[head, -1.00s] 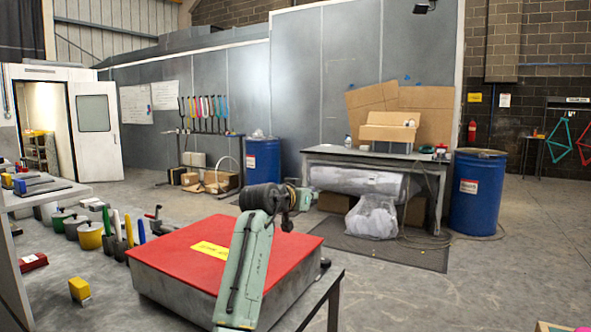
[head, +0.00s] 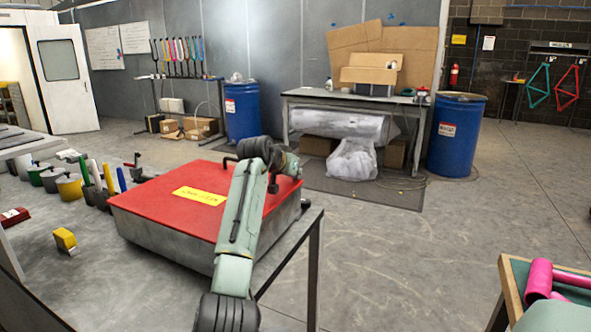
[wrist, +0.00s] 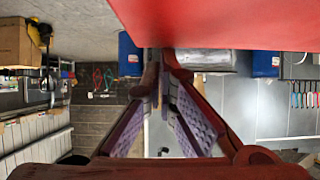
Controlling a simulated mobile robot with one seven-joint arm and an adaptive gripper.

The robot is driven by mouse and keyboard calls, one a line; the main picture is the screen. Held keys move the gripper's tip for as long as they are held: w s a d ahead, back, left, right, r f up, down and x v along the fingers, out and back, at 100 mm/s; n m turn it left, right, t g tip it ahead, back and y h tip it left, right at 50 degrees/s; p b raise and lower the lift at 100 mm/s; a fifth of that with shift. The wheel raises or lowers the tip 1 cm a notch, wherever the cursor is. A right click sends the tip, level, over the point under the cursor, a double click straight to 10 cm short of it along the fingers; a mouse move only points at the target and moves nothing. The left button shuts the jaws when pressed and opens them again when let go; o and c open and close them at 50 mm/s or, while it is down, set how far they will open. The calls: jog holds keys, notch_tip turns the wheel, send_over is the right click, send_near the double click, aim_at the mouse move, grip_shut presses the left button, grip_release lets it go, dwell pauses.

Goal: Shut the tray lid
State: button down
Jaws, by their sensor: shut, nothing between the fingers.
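The grey metal tray (head: 180,240) stands on a table in the head view. Its red lid (head: 160,205), with a yellow label (head: 199,196), lies flat over the tray; I see no gap along the front edge. A dark handle (head: 231,162) shows at the lid's far edge. My gripper (head: 274,187) is at the lid's far right corner, partly hidden by my arm; I cannot tell if it touches. In the wrist view, which is upside down, my gripper (wrist: 166,62) has its fingertips together and empty, and the red lid (wrist: 220,20) fills the top, close to them.
Pots and upright coloured handles (head: 100,180) stand left of the tray. A yellow block (head: 64,240) lies at lower left. A bench (head: 350,98) and blue drums (head: 456,135) stand behind. Floor right of the tray is clear.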

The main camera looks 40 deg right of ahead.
jog(key=shift+f, duration=0.35)
jog(key=shift+s+a+r, duration=0.1)
jog(key=shift+a, duration=0.15)
jog(key=v, duration=1.1)
jog(key=shift+a+r, duration=0.2)
jog(key=shift+r, duration=0.25)
